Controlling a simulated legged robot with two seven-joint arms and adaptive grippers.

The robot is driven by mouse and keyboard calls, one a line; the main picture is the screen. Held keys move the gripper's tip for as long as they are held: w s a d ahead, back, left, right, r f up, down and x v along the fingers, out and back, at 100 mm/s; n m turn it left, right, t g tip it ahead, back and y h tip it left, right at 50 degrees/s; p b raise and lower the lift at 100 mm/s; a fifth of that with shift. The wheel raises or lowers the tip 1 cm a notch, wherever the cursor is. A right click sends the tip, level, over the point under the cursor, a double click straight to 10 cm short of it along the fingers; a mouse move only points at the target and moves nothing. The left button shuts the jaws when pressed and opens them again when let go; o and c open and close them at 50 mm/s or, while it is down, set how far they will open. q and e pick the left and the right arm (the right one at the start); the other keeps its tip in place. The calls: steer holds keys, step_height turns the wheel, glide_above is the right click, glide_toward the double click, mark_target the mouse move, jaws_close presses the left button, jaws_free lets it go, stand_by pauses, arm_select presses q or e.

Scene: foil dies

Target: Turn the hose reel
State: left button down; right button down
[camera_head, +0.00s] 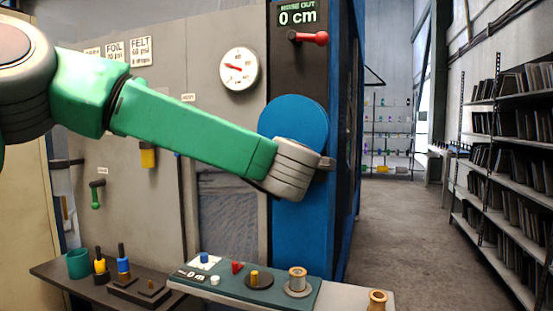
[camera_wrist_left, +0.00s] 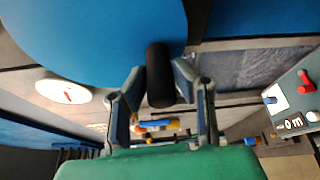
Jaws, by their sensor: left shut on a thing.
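The hose reel is a blue disc (camera_head: 290,113) on the blue column. In the left wrist view the disc (camera_wrist_left: 90,35) fills the upper left, and its black cylindrical handle (camera_wrist_left: 159,72) sticks out toward me. My left gripper (camera_wrist_left: 160,85) has its fingers on both sides of this handle and is shut on it. In the head view my left gripper (camera_head: 326,163) is at the disc's lower right, largely hidden behind my wrist. A display (camera_head: 297,14) above the reel reads "HOSE OUT 0 cm". My right gripper is not in view.
A red-knobbed lever (camera_head: 310,37) sits above the reel, and a round dial (camera_head: 239,69) is left of it. A console (camera_head: 220,284) with knobs and a dark shelf (camera_head: 60,277) stand below my arm. Open floor (camera_head: 400,225) lies to the right, before bookshelves (camera_head: 515,175).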

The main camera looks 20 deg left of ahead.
arm_select(q)
steer(key=shift+d+f+n+g+h, duration=0.35)
steer(key=shift+d+n, duration=0.25)
steer(key=shift+n, duration=0.5)
steer(key=shift+f, duration=0.1)
steer(key=c, duration=1.4)
jaws_free()
steer(key=shift+o, duration=0.2)
steer(key=shift+a, duration=0.1)
steer(key=shift+r, duration=0.2)
steer(key=v, duration=1.2)
steer(key=shift+w+f, duration=0.1)
